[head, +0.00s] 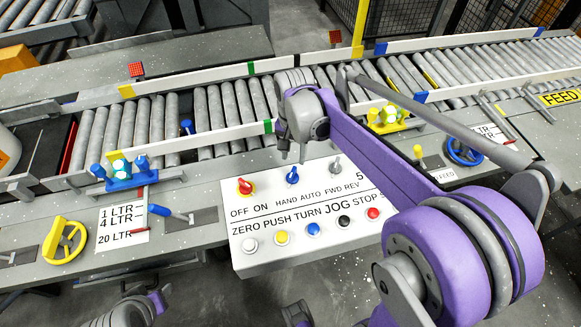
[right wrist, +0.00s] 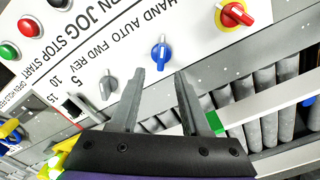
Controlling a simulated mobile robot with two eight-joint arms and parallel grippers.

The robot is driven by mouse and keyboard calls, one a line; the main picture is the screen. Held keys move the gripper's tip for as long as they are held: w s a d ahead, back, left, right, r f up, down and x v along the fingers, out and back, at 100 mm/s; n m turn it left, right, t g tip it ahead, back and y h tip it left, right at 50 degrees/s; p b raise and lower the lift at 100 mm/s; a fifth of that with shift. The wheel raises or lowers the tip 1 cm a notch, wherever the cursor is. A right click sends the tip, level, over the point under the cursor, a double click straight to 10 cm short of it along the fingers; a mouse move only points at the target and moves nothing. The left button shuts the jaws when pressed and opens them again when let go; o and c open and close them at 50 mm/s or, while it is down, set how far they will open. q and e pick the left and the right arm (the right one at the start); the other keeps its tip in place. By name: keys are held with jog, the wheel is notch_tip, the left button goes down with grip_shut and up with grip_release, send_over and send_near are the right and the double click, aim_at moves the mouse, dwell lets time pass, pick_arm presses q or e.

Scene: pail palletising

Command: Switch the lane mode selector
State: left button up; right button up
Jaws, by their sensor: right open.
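The likely lane mode selector is a blue knob (head: 292,175) above the HAND AUTO lettering on the white control panel (head: 262,247). In the right wrist view, the blue knob (right wrist: 162,52) has its white mark toward the top, on the side of the lettering. My right gripper (head: 291,153) is open, just behind the knob in the head view. In the right wrist view, its fingers (right wrist: 162,72) stand apart, the knob showing between and beyond their tips. I see no contact. My left gripper does not show clearly; only arm parts show at the bottom edge.
A red knob (head: 245,187) and a grey knob (head: 335,165) flank the blue one. A row of push buttons, including a blue one (head: 313,229), lies in front. The roller conveyor (head: 225,115) with white side rails runs behind. A yellow handwheel (head: 64,240) stands at left.

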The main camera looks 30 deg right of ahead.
aim_at(293, 172)
notch_tip(293, 172, down, 8)
jog(key=shift+w+r+b, duration=0.1)
jog(key=shift+r+b, duration=0.15)
jog(key=shift+b, duration=0.05)
grip_shut()
